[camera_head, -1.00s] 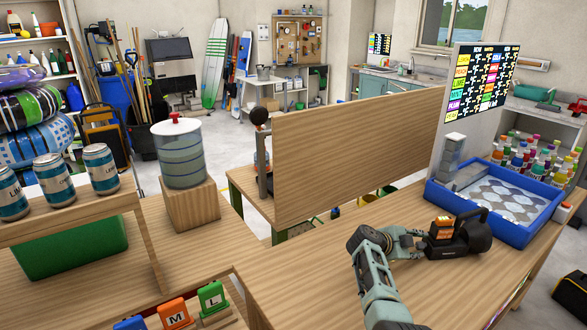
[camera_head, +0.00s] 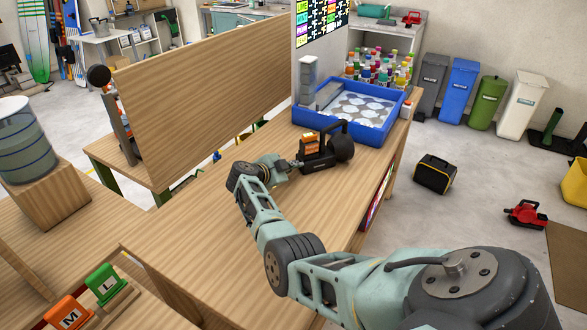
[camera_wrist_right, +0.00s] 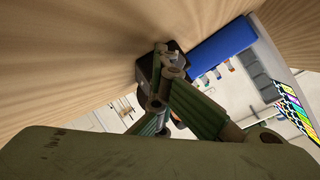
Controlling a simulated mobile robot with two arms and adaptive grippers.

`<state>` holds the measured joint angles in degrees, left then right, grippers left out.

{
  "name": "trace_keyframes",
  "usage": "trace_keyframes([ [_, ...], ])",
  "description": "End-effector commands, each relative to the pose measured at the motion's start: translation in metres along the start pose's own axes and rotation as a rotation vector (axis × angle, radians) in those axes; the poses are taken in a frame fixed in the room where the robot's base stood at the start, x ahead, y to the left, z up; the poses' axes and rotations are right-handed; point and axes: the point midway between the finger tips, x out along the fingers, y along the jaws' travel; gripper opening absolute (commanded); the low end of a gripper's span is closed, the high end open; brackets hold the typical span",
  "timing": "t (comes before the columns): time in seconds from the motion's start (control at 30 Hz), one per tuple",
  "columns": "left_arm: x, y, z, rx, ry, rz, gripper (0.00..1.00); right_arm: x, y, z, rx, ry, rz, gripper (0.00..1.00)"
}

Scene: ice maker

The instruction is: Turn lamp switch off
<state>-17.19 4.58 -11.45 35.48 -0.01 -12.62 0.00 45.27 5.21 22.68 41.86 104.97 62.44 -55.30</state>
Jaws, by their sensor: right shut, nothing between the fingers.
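The lamp (camera_head: 342,148) is a black hand lamp with a top handle and a round head pointing right. It stands on the wooden counter (camera_head: 215,215), and an orange block (camera_head: 310,143), possibly its switch, shows at its left end. My right gripper (camera_head: 290,165) is shut and empty, low over the counter just left of the lamp. I cannot tell whether the fingertips touch it. In the right wrist view, the closed fingers (camera_wrist_right: 167,75) cover much of a dark body (camera_wrist_right: 147,68), apparently the lamp. My left gripper is out of view.
A blue tray (camera_head: 309,121) with patterned contents stands on the counter behind the lamp. A wooden panel (camera_head: 205,95) rises along the counter's left side. The counter left of my arm is clear.

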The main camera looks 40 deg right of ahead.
Motion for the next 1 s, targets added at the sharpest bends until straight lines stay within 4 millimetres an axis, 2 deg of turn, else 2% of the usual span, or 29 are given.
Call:
trace_keyframes([
  [0.37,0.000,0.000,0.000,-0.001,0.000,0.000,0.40,0.000,0.000,0.000,-0.002,0.000,0.002,0.00],
  [0.53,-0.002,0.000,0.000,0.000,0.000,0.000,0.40,-0.001,-0.005,0.000,-0.089,-0.003,0.064,0.00],
  [1.0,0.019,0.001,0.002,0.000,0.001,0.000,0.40,0.002,-0.004,0.002,-0.236,0.000,0.163,0.00],
])
